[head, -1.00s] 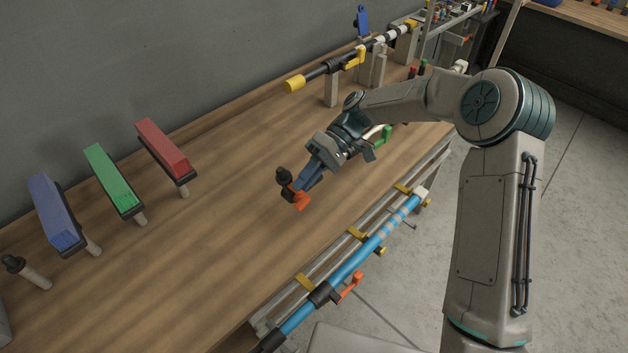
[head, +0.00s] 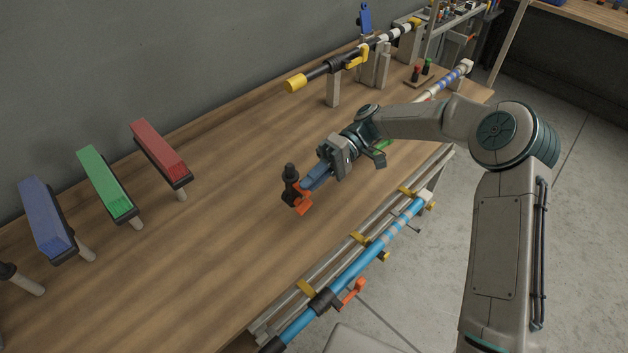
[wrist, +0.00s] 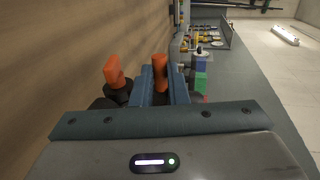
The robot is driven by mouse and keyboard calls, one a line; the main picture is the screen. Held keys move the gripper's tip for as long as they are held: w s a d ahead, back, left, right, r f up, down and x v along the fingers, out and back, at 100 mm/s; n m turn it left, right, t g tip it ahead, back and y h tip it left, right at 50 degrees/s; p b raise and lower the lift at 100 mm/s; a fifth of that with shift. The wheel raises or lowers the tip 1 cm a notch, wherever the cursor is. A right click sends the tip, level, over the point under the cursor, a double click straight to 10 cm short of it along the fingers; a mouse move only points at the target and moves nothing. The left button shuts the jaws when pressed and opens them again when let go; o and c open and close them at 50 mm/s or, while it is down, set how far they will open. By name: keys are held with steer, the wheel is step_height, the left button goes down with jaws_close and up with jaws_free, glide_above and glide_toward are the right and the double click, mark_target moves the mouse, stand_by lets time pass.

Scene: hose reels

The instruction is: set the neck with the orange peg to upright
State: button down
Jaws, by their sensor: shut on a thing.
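The neck is a small black piece (head: 291,174) standing over the middle of the wooden bench, with orange parts (head: 303,203) at its lower right. Its black end points up and looks close to upright in the head view. My gripper (head: 308,186) has blue fingers and reaches it from the right. In the wrist view my gripper (wrist: 160,88) is shut on the orange peg (wrist: 160,68). A second orange piece (wrist: 114,72) sits on black round parts (wrist: 118,92) just left of the fingers. The neck's foot is partly hidden by the fingers.
Blue (head: 47,222), green (head: 108,182) and red (head: 160,150) blocks on posts stand at the left. A blue pipe (head: 368,262) with an orange handle (head: 353,291) runs along the front edge. A black pipe with a yellow end (head: 295,83) stands at the back. Bare bench lies between.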

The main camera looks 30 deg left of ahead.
steer(key=c, duration=1.4)
jaws_free()
steer(key=shift+w, duration=0.1)
steer(key=b+v, duration=0.2)
steer(key=v, duration=1.1)
steer(key=shift+w+d+b, duration=0.2)
steer(key=shift+w+b, duration=0.1)
steer(key=shift+r, duration=0.1)
steer(key=s+d+r+m+t+h, duration=0.1)
steer(key=s+d+r+m+t, duration=0.1)
steer(key=s+d+m+t, duration=0.3)
steer(key=s+d+r+m+t+h, duration=0.1)
steer(key=s+d+r+t, duration=0.15)
steer(key=d, duration=0.55)
steer(key=s+d+r+m+t+h, duration=0.1)
steer(key=s+d+r+m+t, duration=0.15)
steer(key=d+t, duration=0.3)
steer(key=s+d+f+m+t+h, duration=0.1)
steer(key=s+d+m+t, duration=0.1)
steer(key=s+d, duration=0.4)
steer(key=s+d+f+m+t+h, duration=0.1)
steer(key=s+d+f+m+t, duration=0.1)
steer(key=s+d, duration=0.3)
steer(key=d+m, duration=0.1)
steer(key=d, duration=0.2)
steer(key=shift+s+d+m, duration=0.35)
